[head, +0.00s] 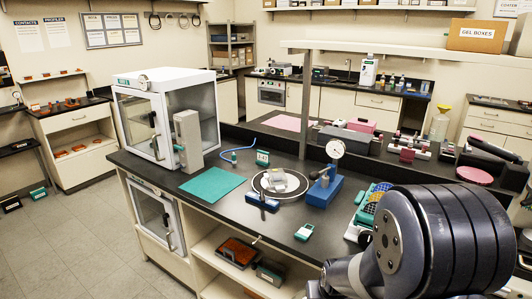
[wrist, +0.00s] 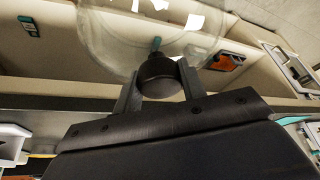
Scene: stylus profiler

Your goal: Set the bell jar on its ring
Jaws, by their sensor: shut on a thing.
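The bell jar (wrist: 150,35) is clear glass and fills the top of the wrist view, partly cut off by the frame edge. My gripper (wrist: 158,80) is shut on its dark round knob (wrist: 160,72), one finger on each side. In the head view neither my gripper nor the jar can be made out; my arm fills the lower right. The ring (head: 301,190) is a dark round base with a pale outline on the black bench top. A pale disc with a small silvery block (head: 274,180) sits in its middle.
A white glass-doored cabinet (head: 165,115) stands to the left. An orange tray (wrist: 228,61) shows beyond the jar.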

